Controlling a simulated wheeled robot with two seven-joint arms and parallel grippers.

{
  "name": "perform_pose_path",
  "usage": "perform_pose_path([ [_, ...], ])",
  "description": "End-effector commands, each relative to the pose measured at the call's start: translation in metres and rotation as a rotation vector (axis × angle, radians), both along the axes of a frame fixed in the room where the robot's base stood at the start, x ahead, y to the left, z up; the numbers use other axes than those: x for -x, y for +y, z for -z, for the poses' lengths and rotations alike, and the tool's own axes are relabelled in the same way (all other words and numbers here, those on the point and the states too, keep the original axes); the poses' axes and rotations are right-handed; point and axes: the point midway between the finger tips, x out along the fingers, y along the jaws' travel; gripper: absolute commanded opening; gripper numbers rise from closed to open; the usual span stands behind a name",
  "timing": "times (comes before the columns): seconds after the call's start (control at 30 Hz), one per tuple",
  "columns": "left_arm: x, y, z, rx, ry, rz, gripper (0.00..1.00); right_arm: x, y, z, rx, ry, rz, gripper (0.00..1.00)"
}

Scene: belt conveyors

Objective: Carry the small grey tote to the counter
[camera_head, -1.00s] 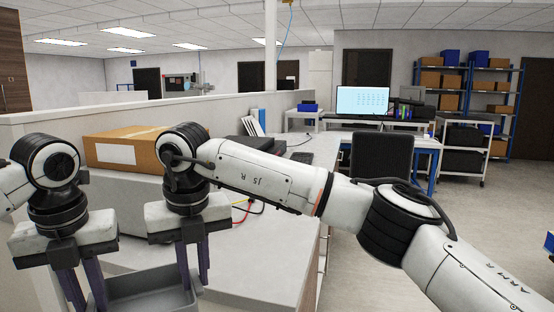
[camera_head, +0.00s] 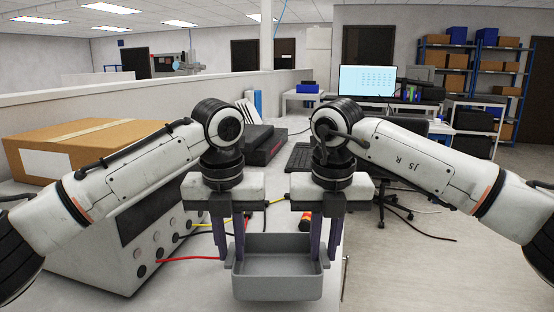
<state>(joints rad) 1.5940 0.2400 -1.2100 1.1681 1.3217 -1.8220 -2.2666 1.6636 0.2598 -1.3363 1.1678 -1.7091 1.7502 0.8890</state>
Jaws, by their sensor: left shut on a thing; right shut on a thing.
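The small grey tote (camera_head: 278,288) is an open, empty-looking box at the bottom centre. My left gripper (camera_head: 229,256) is shut on its left side wall, and my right gripper (camera_head: 323,256) is shut on its right side wall. The tote hangs level between them, in front of or above the white counter (camera_head: 310,225). Whether its base touches the counter top cannot be seen.
On the counter, a cardboard box (camera_head: 30,165) and a grey instrument (camera_head: 160,235) with red and yellow cables stand at the left. Dark devices (camera_head: 265,148) and a keyboard (camera_head: 298,157) lie behind the arms. An office chair (camera_head: 392,190) stands beyond the counter's right edge.

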Motion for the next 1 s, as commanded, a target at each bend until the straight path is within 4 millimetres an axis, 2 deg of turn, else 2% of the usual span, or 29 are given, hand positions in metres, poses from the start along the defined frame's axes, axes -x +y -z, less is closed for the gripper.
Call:
perform_pose_path([
  [0.47, -0.001, 0.002, 0.006, -0.004, 0.000, -0.005, 0.00, -0.001, -0.002, 0.006, 0.005, 0.000, 0.004, 0.00],
  [1.0, 0.000, 0.002, 0.043, -0.004, 0.000, -0.005, 0.00, 0.000, -0.002, 0.043, 0.004, 0.000, 0.005, 0.00],
])
